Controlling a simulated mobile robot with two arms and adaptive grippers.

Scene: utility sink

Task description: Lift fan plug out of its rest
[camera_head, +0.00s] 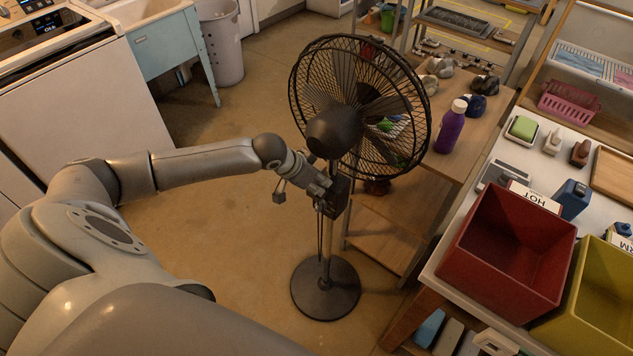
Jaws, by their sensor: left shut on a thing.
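A black standing fan (333,130) stands on the floor in the middle of the head view, upright on its round base (325,288). A dark box on its pole (336,196) sits below the fan head. My left gripper (322,192) reaches in from the left and is at the pole beside this box. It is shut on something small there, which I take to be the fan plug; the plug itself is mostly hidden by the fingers. I cannot tell whether it sits in its rest or is clear of it. A dark cord (319,235) hangs along the pole. My right gripper is not in view.
A wooden shelf unit (385,222) with a purple bottle (450,128) stands close behind the fan. A red bin (505,250) and yellow bin (590,305) stand at the right. A sink (135,12) and white bin (220,45) are at back left. Floor left of the fan is clear.

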